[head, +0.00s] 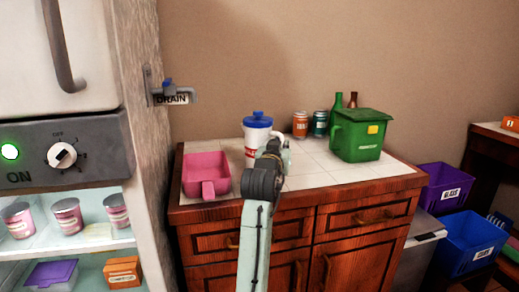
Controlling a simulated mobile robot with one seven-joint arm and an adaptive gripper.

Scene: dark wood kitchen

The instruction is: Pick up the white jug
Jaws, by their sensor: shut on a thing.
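The white jug (253,139) has a blue lid and a red mark on its front. It is upright at the back middle of the counter, against the wall in the picture. My gripper (277,147) is at the jug's right side, where its handle shows, and is shut on the jug. My wrist and forearm hide the jug's lower right part. I cannot tell whether its base touches the counter.
On the tiled counter (310,177), a pink container (206,172) stands left and a green lidded bin (358,140) right. Two cans (300,124) and bottles (338,101) stand behind. A fridge (80,150) is at left. Purple (447,182) and blue bins (470,240) are at right.

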